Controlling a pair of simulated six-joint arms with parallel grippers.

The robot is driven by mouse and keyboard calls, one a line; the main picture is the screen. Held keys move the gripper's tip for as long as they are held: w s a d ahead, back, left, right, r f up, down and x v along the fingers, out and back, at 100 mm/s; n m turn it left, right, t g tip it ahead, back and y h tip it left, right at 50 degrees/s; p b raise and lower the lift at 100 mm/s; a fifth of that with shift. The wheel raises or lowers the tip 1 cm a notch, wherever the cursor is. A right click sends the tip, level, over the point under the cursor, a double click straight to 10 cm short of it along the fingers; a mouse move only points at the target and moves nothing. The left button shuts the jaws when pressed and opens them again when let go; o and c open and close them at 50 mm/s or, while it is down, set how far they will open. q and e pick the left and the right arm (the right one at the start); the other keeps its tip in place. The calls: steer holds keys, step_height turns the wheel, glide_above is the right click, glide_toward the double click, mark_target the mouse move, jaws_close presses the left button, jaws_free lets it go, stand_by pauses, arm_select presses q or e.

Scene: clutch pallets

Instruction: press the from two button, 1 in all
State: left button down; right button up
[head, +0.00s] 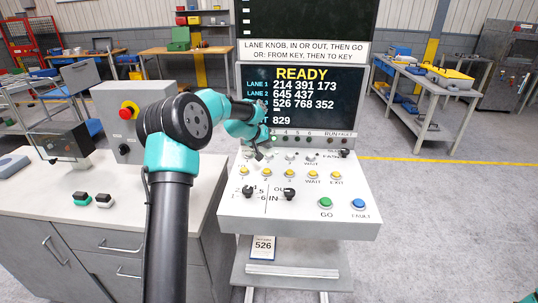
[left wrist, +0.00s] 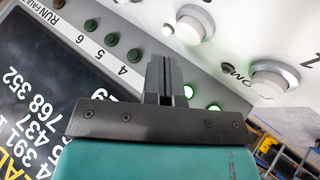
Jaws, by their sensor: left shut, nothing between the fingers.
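The grey button console (head: 230,205) stands at the centre of the head view. It has an upper row of pale buttons and a lower row of yellow buttons (head: 289,174). My left gripper (head: 258,154) is over the upper left part of the console, shut and empty; it partly hides the upper row. In the left wrist view the closed fingers (left wrist: 162,68) are near two white round buttons, one (left wrist: 270,78) beside the printed word FROM and a "1", the other (left wrist: 194,24) further up. Its number is not readable. Whether the fingertips touch the panel cannot be told.
The screen (head: 300,100) behind the console reads READY above lane numbers. Two black knobs (head: 289,194), a green GO button (head: 326,203) and a blue FAULT button (head: 358,204) sit at the front. A grey box with a red stop button (head: 130,109) stands left.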

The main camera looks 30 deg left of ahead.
mark_target(268, 153)
arm_select(q)
steer(key=shift+r, duration=2.3)
steer(key=shift+d, duration=0.1)
